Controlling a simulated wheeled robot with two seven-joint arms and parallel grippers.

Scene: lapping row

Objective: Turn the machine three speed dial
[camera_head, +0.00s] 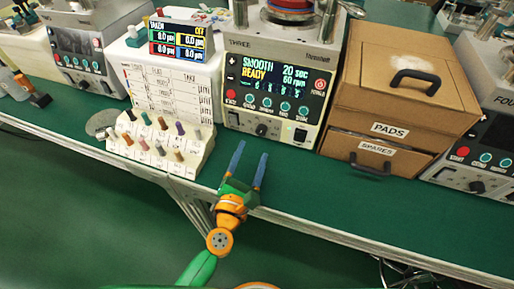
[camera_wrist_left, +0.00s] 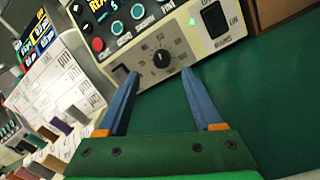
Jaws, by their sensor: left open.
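Machine three (camera_head: 276,90) stands at the back middle of the green bench, labelled THREE, its screen reading SMOOTH READY, 20 sec, 60 rpm. Its speed dial (camera_head: 261,130) is a black knob low on the front panel. In the left wrist view the dial (camera_wrist_left: 161,58) shows with its scale around it, ahead of and between my fingertips. My left gripper (camera_head: 249,164) is open and empty in front of the machine, its two blue fingers pointing at the panel and apart from the dial. My right gripper is not in view.
A rack of coloured pegs (camera_head: 160,146) and a display unit (camera_head: 178,42) stand left of the machine. A brown PADS and SPARES drawer box (camera_head: 400,85) stands right. A black switch (camera_wrist_left: 214,20) sits right of the dial. Bench in front is clear.

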